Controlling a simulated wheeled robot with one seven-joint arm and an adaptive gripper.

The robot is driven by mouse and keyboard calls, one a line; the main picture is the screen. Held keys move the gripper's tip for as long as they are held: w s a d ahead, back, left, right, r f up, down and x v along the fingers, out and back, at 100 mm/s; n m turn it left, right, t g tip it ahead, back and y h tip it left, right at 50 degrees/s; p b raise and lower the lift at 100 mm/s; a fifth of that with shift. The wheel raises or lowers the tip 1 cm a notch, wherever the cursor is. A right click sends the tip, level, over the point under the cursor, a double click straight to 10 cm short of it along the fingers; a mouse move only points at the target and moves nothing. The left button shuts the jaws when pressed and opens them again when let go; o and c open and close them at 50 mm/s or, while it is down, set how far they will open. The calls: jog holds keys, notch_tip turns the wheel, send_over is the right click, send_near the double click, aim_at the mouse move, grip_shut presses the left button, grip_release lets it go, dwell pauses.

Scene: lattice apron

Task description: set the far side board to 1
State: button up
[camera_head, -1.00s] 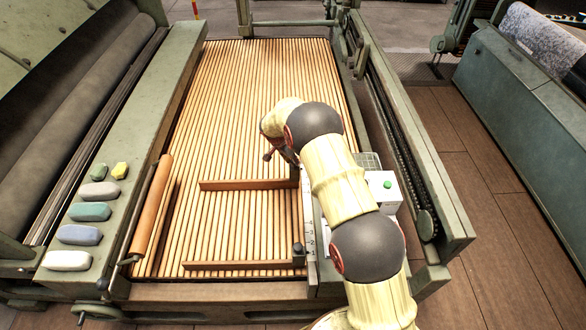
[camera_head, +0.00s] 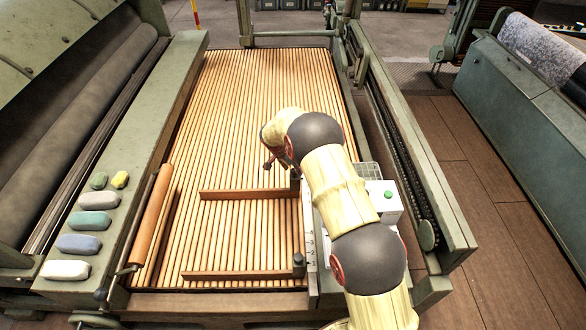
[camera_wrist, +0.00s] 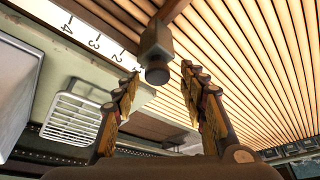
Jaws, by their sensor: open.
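The far side board (camera_head: 245,194) is a brown bar lying across the wooden slats. Its right end meets the numbered scale strip (camera_head: 310,240), partly behind my arm. In the wrist view its end block carries a dark round knob (camera_wrist: 157,74). The scale (camera_wrist: 95,42) there shows 4, 3 and 2. The block is beyond the 2, near the strip's end; its exact reading is unclear. My gripper (camera_wrist: 160,82) is open, its fingertips on either side of the knob, with gaps visible. The near side board (camera_head: 240,274) lies parallel and closer, with its own dark knob (camera_head: 298,259).
An orange roller (camera_head: 152,215) and several coloured blocks (camera_head: 92,220) lie on the left. A white box with a green button (camera_head: 388,196) stands right of the scale, beside my arm. A green rail (camera_head: 415,150) runs along the right.

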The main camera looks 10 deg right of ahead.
jog(key=v, duration=1.1)
jog(key=shift+a+r, duration=0.15)
jog(key=shift+r, duration=0.15)
jog(key=shift+s, duration=0.1)
jog(key=s+f+n+g, duration=0.1)
jog(key=s+n+g, duration=0.1)
jog(key=s+n, duration=0.7)
jog(key=s+d+r+t+y, duration=0.1)
jog(key=s+r, duration=0.8)
jog(key=s, duration=0.3)
jog(key=s+d+r+n+t+y, duration=0.1)
jog(key=s+r+t, duration=0.1)
jog(key=s+r, duration=0.8)
jog(key=s+d+r+n+t+y, duration=0.1)
jog(key=s+r+t, duration=0.1)
jog(key=s+r, duration=0.8)
jog(key=s, duration=0.6)
jog(key=shift+s+d+y, duration=0.2)
jog(key=shift+s+y, duration=0.05)
jog(key=shift+y, duration=0.05)
